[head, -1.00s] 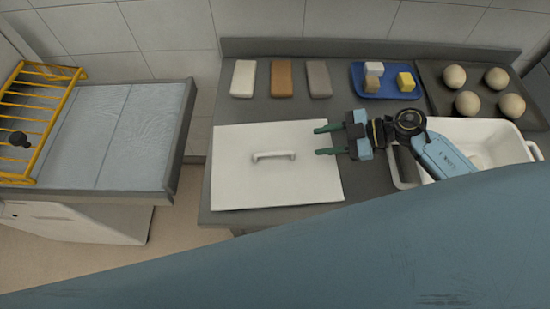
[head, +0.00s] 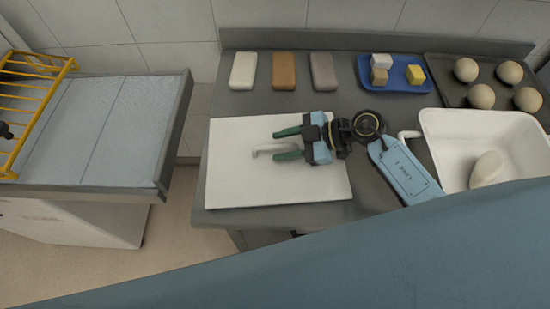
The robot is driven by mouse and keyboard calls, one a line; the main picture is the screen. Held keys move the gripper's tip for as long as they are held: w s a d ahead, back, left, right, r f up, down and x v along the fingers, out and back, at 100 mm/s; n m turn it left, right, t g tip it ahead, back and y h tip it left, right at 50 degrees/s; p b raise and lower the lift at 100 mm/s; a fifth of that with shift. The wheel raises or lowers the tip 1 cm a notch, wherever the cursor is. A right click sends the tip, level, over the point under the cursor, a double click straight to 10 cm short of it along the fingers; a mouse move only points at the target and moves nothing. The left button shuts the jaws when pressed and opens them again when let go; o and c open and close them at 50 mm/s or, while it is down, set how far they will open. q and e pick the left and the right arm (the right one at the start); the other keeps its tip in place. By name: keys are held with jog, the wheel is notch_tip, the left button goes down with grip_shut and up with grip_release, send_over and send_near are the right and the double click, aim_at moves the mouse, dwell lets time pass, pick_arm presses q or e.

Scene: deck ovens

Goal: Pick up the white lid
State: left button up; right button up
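The white lid (head: 232,181) is a flat square panel lying on the grey counter. Its raised handle (head: 262,153) stands near the lid's middle, and its right part is hidden by my gripper. My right gripper (head: 281,144) is over the lid, pointing left. Its two green fingers are apart, one farther back than the handle and one overlapping the handle's right end in the picture. Nothing shows gripped between them. I cannot tell whether a finger touches the handle. My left gripper is not in view.
A white bin (head: 450,137) holding a pale rounded piece (head: 486,168) stands right of the lid. Behind are three blocks (head: 284,72), a blue tray (head: 396,87) with small cubes, and a dark tray (head: 447,92) with several dough balls. A yellow rack (head: 37,98) stands far left.

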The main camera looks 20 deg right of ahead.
jog(key=shift+w+a+f, duration=0.15)
jog(key=shift+a+f, duration=0.15)
jog(key=shift+a, duration=0.05)
jog(key=shift+r, duration=0.1)
jog(key=shift+c, duration=0.5)
grip_shut()
jog(key=shift+r, duration=0.15)
